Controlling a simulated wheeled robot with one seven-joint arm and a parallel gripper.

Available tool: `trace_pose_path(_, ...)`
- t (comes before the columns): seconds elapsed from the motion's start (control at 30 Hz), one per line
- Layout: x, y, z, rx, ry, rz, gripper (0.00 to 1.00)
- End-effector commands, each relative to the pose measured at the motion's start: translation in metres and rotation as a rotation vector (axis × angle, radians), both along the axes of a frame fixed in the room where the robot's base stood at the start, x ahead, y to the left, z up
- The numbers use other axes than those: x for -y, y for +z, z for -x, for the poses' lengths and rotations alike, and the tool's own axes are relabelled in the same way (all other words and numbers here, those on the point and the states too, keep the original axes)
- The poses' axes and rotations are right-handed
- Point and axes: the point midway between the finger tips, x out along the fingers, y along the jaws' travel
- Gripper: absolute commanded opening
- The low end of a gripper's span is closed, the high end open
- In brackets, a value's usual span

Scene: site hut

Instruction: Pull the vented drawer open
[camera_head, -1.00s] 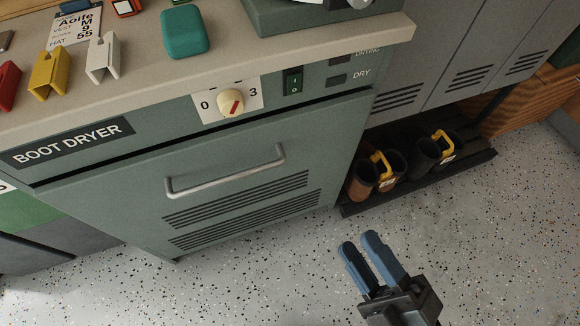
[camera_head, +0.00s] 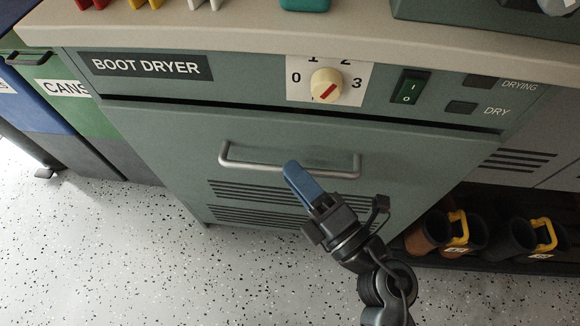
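The vented drawer (camera_head: 160,135) is the green-grey front panel of the boot dryer, with rows of dark vent slots (camera_head: 245,191) low on it. It sits shut in the cabinet, with a dark gap along its top edge. Its pale metal bar handle (camera_head: 250,165) runs across above the vents. My gripper (camera_head: 295,172) is in front of the drawer, its blue fingertips overlapping the middle of the handle bar in the picture. The fingers line up one behind the other, so their gap is hidden. I cannot tell whether they touch the bar.
Above the drawer are a dial (camera_head: 327,86), a green switch (camera_head: 409,87) and the worktop edge (camera_head: 240,38). Boots (camera_head: 429,232) stand on a low rack at right. A green bin marked CANS (camera_head: 90,120) stands at left. The speckled floor (camera_head: 180,270) in front is clear.

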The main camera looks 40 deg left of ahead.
Motion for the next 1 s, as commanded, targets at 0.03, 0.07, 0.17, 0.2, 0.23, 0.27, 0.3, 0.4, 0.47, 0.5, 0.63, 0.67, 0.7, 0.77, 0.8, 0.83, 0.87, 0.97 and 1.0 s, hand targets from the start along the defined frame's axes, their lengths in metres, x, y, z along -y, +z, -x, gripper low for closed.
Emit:
trace_pose_path(0.03,-0.007,0.0,-0.001,0.001,0.003,-0.001,0.39)
trace_pose_path(0.07,-0.011,0.001,-0.002,0.0,0.002,-0.002,0.39)
trace_pose_path(0.17,-0.019,0.002,-0.004,-0.001,0.0,-0.001,0.39)
trace_pose_path(0.2,-0.021,0.003,-0.005,-0.001,0.001,-0.001,0.39)
trace_pose_path(0.23,-0.022,0.003,-0.005,-0.001,0.001,0.0,0.39)
trace_pose_path(0.27,-0.023,0.003,-0.005,-0.001,0.001,0.0,0.39)
trace_pose_path(0.3,-0.024,0.003,-0.005,-0.001,0.0,0.0,0.39)
trace_pose_path(0.4,-0.025,0.003,-0.005,-0.001,0.0,0.0,0.39)
trace_pose_path(0.47,-0.024,0.003,-0.005,-0.001,0.0,0.0,0.39)
trace_pose_path(0.5,-0.024,0.003,-0.005,-0.002,0.0,0.0,0.39)
trace_pose_path(0.63,-0.024,0.003,-0.005,-0.002,0.0,0.0,0.29)
trace_pose_path(0.67,-0.024,0.003,-0.005,-0.002,-0.001,-0.001,0.26)
trace_pose_path(0.7,-0.024,0.003,-0.005,-0.002,-0.001,-0.001,0.22)
trace_pose_path(0.77,-0.024,0.003,-0.005,-0.002,-0.001,-0.001,0.16)
trace_pose_path(0.8,-0.024,0.003,-0.005,-0.002,-0.001,-0.001,0.13)
trace_pose_path(0.83,-0.024,0.003,-0.005,-0.002,-0.001,-0.001,0.1)
trace_pose_path(0.87,-0.024,0.003,-0.005,-0.002,-0.001,-0.001,0.07)
trace_pose_path(0.97,-0.024,0.003,-0.005,-0.002,-0.001,-0.001,0.0)
trace_pose_path(1.0,-0.024,0.003,-0.005,-0.002,-0.001,-0.001,0.0)
